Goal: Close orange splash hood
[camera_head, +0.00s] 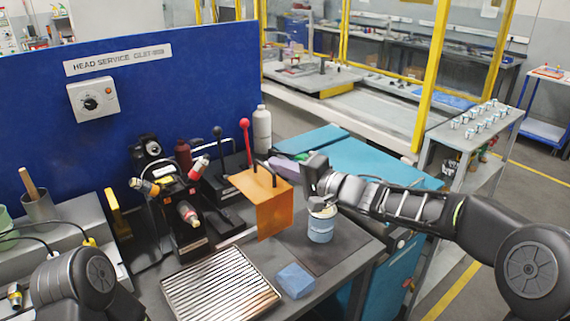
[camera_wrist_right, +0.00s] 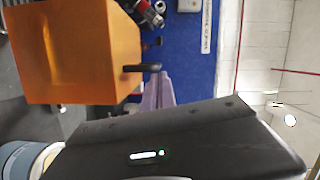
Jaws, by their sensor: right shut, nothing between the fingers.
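The orange splash hood (camera_head: 264,203) stands on the bench, with a flat top panel and a front face hanging down. In the right wrist view the orange hood (camera_wrist_right: 75,50) fills the upper left, and a black peg-like handle (camera_wrist_right: 142,68) sticks out from its edge. My right gripper (camera_head: 315,175) is shut and empty, just to the right of the hood, with a small gap seeming to separate them in the head view. Its dark body (camera_wrist_right: 170,145) fills the bottom of the wrist view. My left arm shows at the lower left; its gripper is out of view.
A blue-grey jar (camera_head: 321,228) stands just below my right gripper. A ridged metal tray (camera_head: 221,285) and a blue block (camera_head: 295,280) lie in front. A black fixture (camera_head: 180,215) and a red-knobbed lever (camera_head: 245,130) stand left of and behind the hood. A blue panel (camera_head: 200,80) rises behind.

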